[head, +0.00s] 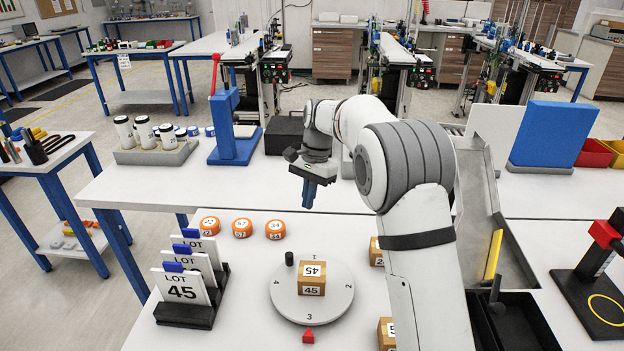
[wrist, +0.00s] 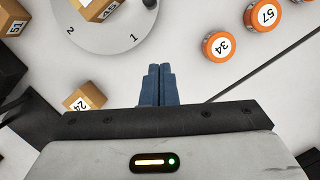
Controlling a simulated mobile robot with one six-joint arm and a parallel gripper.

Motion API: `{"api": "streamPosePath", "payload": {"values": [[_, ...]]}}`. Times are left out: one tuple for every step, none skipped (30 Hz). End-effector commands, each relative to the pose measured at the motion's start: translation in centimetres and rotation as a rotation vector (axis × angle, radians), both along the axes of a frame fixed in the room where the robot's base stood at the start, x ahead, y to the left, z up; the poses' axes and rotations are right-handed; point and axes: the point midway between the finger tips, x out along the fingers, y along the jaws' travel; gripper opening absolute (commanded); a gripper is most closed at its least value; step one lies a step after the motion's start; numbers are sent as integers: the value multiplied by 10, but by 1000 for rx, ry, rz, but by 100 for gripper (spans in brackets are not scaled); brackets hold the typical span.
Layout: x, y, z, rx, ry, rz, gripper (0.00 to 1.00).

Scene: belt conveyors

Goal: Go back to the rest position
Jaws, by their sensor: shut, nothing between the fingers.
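My gripper (head: 309,194) hangs above the white table, beyond the round turntable in the head view. Its blue fingers are together and empty, and they also show in the wrist view (wrist: 156,88). The grey turntable (head: 332,306) has numbered positions and a small black knob. A cardboard box marked 45 (head: 312,278) sits on it. My arm crosses the right middle of the head view and partly hides other boxes behind it.
Orange pucks (head: 275,229) lie left of my gripper. LOT cards stand in a black holder (head: 186,315). A blue press (head: 233,135), a rack of white jars (head: 155,150) and a metal chute (head: 480,200) stand around. Boxes (head: 376,252) lie near my arm.

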Motion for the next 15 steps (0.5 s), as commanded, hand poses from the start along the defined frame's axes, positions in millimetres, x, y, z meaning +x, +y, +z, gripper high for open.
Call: {"api": "streamPosePath", "payload": {"values": [[-3,-5,6,2,-10,3,0],[-5,-8,9,2,-16,8,0],[-9,-14,15,5,-29,17,0],[-14,-19,19,5,-39,25,0],[-18,-25,24,7,-51,35,0],[-26,-34,31,7,-69,49,0],[-32,-41,37,8,-83,61,0],[-38,-48,42,7,-97,73,0],[-47,-56,48,7,-116,90,0],[-55,-63,52,7,-130,104,0],[-62,-70,56,7,-144,116,0],[-71,-78,61,5,-163,134,0],[-79,-84,64,3,-178,146,0],[-87,-91,67,0,-190,161,0],[-97,-99,71,-2,-209,178,0]]}}
